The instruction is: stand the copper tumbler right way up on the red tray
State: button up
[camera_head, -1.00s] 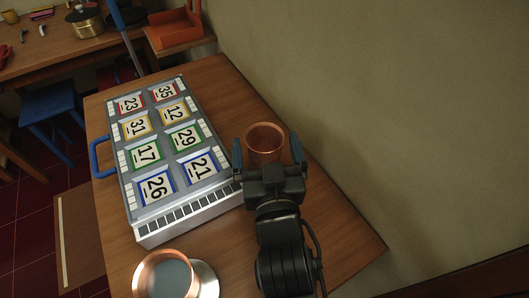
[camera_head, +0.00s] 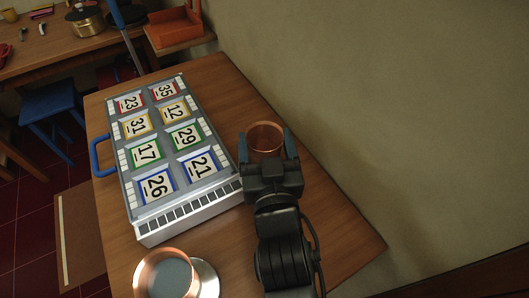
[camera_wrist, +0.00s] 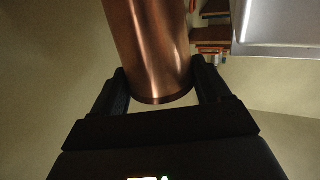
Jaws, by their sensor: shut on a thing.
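The copper tumbler (camera_head: 265,134) is between the two fingers of my gripper (camera_head: 266,148), over the right side of the wooden table beside the numbered box. My gripper is shut on it from both sides. Its upper end shows a round rim that looks open in the head view. In the wrist view the tumbler (camera_wrist: 150,45) fills the upper middle between the dark fingers. Its lower part is hidden in the head view. An orange-red tray (camera_head: 178,36) with raised walls lies on a wooden surface at the top.
A grey box (camera_head: 185,222) with numbered cards and a blue handle stands left of my gripper. A copper pot (camera_head: 165,272) with pale contents stands by a silvery round dish (camera_head: 208,280) at the front. The wall is close on the right. Bare table (camera_head: 330,215) lies right of my arm.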

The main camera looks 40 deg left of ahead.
jog(key=c, duration=0.3)
jog(key=d+r, duration=1.1)
jog(key=shift+s+d+r, duration=0.2)
jog(key=shift+s+d, duration=0.1)
jog(key=shift+s, duration=0.1)
